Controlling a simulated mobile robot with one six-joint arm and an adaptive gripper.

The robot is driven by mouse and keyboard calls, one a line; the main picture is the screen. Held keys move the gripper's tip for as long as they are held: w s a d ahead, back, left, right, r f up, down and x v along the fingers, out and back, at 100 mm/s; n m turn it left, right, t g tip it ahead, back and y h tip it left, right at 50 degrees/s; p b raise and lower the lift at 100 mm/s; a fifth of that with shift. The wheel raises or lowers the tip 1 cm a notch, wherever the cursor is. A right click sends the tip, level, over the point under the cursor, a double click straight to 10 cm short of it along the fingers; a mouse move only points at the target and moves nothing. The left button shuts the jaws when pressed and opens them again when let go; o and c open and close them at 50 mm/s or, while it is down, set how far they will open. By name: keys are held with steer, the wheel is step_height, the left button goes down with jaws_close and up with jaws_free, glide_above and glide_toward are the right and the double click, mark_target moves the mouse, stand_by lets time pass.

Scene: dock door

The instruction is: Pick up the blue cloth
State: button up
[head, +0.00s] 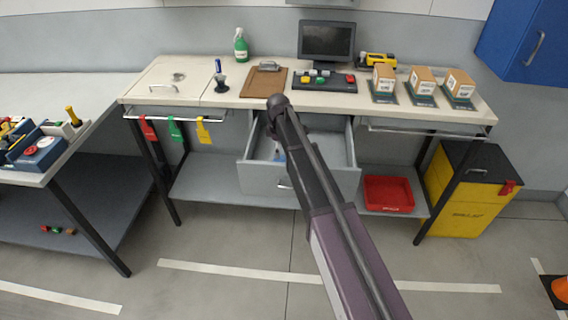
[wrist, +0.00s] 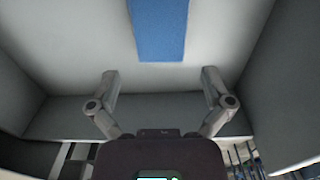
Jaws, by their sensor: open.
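The blue cloth (wrist: 158,28) lies flat on the pale floor of an open drawer, at the top middle of the wrist view, cut off by the picture's top edge. In the head view a small bit of blue (head: 280,157) shows inside the open drawer (head: 262,178), mostly behind my arm. My gripper (wrist: 158,74) is open and empty, its two fingers spread wide. In the wrist view the cloth appears beyond the fingertips, roughly centred between them and apart from them. In the head view my arm hides the gripper.
The drawer walls rise on both sides in the wrist view. A red bin (head: 389,194) sits on the lower shelf, right of the drawer. The floor in front is clear.

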steer(key=shift+f+b, duration=2.45)
steer(key=shift+f, duration=0.15)
steer(key=c, duration=0.8)
